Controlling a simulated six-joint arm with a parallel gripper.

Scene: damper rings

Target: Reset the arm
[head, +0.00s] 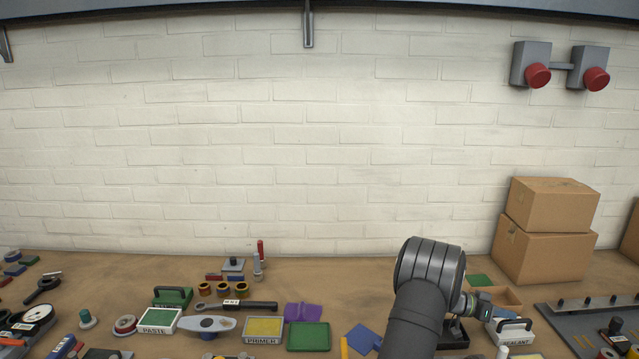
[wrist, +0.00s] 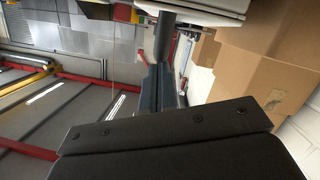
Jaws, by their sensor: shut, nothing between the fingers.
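My gripper (wrist: 162,82) shows in the wrist view as two blue-grey fingers close together, with nothing seen between them. Its dark, bolted body fills the bottom of that view. In the head view my dark grey arm rises from the lower edge, right of centre, over the bench. I cannot make out the fingers clearly there. The wrist view looks off past the bench, with cardboard on its right and a floor with red and yellow bars on its left.
Two stacked cardboard boxes (head: 544,232) stand right of my arm, near a white SEALANT box (head: 512,331). Left of it lie a green tray (head: 309,337), a purple piece (head: 301,311), a PRIMER tray (head: 263,328) and several small rings (head: 223,288). The brick wall (head: 250,130) stands behind the bench.

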